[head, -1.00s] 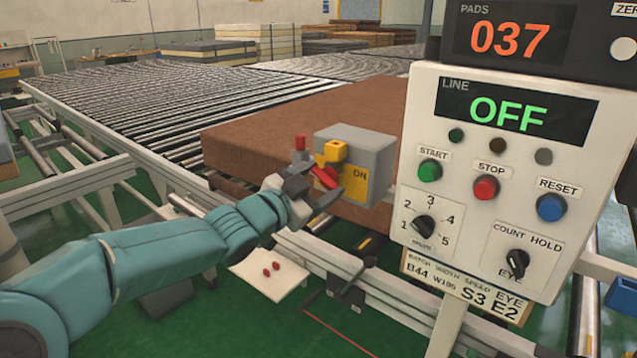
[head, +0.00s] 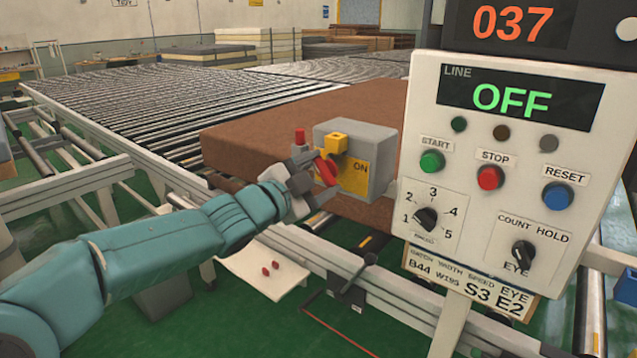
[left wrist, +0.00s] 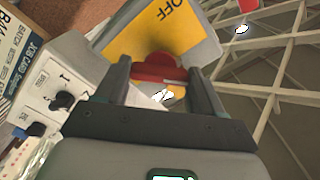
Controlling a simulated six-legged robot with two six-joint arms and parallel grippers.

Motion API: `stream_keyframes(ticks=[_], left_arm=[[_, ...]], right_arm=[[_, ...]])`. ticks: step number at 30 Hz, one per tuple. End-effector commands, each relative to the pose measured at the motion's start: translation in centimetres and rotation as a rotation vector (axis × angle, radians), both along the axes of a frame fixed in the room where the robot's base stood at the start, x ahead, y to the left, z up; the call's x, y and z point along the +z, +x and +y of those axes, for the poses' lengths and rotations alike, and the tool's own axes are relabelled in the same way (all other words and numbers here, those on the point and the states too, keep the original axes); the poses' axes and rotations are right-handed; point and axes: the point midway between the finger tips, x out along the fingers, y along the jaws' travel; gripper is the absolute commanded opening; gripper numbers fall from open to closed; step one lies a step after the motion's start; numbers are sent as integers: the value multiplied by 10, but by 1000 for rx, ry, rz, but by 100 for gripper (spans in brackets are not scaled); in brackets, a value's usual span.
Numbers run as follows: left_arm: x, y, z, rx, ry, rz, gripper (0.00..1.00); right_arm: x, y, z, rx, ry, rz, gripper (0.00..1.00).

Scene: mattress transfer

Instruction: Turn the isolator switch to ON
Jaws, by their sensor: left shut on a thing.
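The isolator switch is a grey box (head: 382,152) with a yellow plate (head: 354,180) and a red handle (head: 326,170). ON is readable on the right part of the plate in the head view. My left gripper (head: 319,178) is at the plate, shut on the red handle. In the left wrist view the handle (left wrist: 150,68) lies between the two fingers (left wrist: 158,72), and OFF shows on the plate (left wrist: 150,35). The handle looks steeply tilted in the head view, partly hidden by the fingers. My right gripper is not in view.
A white control panel (head: 480,125) stands at the right, with its LINE display reading OFF. A brown mattress (head: 270,125) lies behind the switch on the roller conveyor (head: 130,95).

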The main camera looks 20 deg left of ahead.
Motion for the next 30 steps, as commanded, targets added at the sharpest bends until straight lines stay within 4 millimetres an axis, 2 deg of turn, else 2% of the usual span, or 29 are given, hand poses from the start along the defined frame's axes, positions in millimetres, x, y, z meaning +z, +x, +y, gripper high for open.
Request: stream_keyframes(ticks=[3, 15, 30], left_arm=[[-4, 0, 0, -1, 107, -37, 38], [-3, 0, 0, 0, 443, -157, 38], [-2, 0, 0, -2, 664, -237, 38]], right_arm=[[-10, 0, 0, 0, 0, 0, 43], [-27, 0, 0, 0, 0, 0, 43], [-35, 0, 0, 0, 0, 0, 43]])
